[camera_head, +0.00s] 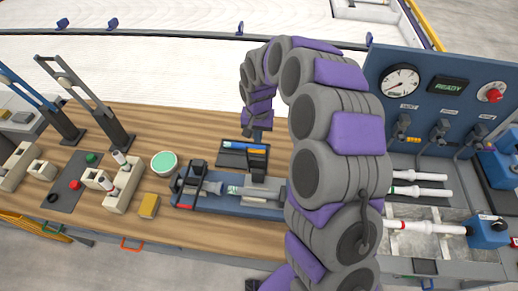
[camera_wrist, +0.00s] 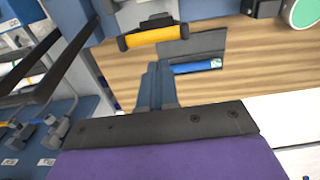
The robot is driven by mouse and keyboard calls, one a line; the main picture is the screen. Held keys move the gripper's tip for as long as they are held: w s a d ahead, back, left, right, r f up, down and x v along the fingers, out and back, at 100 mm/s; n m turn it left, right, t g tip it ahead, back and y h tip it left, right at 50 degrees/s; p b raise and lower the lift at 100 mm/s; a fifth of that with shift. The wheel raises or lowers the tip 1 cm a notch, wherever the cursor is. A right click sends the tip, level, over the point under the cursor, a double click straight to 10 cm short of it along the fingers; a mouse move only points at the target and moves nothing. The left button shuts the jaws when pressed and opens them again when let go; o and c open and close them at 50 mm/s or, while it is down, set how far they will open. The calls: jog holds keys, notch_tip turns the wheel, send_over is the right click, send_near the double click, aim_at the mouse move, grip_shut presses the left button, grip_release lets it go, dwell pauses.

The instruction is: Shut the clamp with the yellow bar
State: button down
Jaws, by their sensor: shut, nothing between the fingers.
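The clamp (camera_head: 262,188) sits on the blue bench fixture in the head view, partly hidden behind my arm. Its yellow bar (camera_head: 258,148) shows at the top, between dark ends. In the wrist view the yellow bar (camera_wrist: 152,36) lies across the upper middle on the grey clamp frame. My gripper (camera_wrist: 155,70) is shut and empty, its tip just below the bar in that picture. A small gap shows between them there, but I cannot tell the depth. In the head view my gripper (camera_head: 250,132) hangs close to the bar. I cannot tell how far the clamp is closed.
A dark tray with a blue marker (camera_head: 234,146) lies behind the fixture; the marker (camera_wrist: 196,66) is near my gripper in the wrist view. A gauge panel (camera_head: 440,100) stands right.

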aim_at(256, 151)
jog(key=shift+f, duration=0.15)
jog(key=shift+f+b, duration=0.5)
jog(key=shift+f, duration=1.1)
jog(key=shift+s, duration=0.15)
jog(key=shift+s+a+f+b, duration=0.1)
jog(key=shift+s+a+b, duration=0.1)
jog(key=shift+s, duration=0.55)
jog(key=shift+s+a+f+b, duration=0.1)
jog(key=shift+s+a+b, duration=0.1)
jog(key=shift+s, duration=0.55)
jog(key=shift+s+a+f, duration=0.1)
jog(key=shift+s+f, duration=0.05)
jog(key=shift+s, duration=0.5)
jog(key=shift+s+a+f, duration=0.1)
jog(key=shift+s, duration=0.5)
jog(key=shift+b, duration=0.3)
